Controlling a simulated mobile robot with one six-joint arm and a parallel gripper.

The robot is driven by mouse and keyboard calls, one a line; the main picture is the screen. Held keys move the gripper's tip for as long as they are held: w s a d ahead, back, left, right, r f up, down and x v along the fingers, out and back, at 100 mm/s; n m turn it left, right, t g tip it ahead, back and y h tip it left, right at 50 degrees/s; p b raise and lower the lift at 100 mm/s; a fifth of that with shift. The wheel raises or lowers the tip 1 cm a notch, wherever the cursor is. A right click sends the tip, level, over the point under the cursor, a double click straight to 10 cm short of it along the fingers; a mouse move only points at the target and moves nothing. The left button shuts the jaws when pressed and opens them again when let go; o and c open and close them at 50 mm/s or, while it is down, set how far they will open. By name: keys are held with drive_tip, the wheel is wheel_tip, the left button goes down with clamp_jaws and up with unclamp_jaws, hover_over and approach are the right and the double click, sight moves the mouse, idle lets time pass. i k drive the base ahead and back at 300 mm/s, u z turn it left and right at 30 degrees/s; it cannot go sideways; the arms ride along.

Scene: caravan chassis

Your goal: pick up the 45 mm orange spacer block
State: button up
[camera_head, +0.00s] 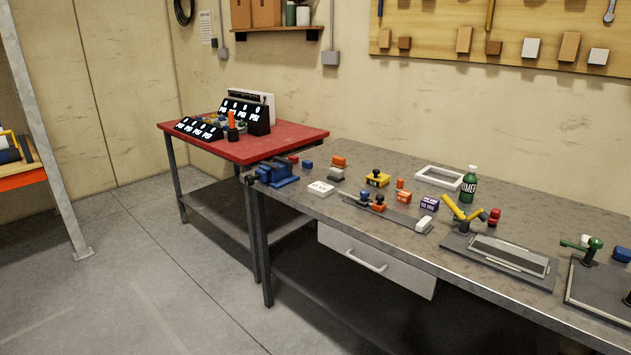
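Several orange pieces show on the grey workbench, all small in the view. One orange block (339,161) lies near the bench's back edge. An orange block with pale marks (404,197) sits near the middle, with a smaller orange piece (400,184) just behind it. Another orange piece (379,208) sits under a black knob on a dark strip. I cannot tell from size or print which one is the 45 mm spacer block. My gripper is not in view.
The grey workbench (345,228) also holds a blue vise (280,174), a white block (320,188), a yellow knobbed block (377,181), a purple box (429,203), a green bottle (469,185) and a yellow-handled clamp (461,212). A red table (290,139) adjoins its left end.

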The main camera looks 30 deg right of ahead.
sight(404, 196)
drive_tip(key=z, duration=0.4)
drive_tip(key=i, duration=1.15)
drive_tip(key=z, duration=0.4)
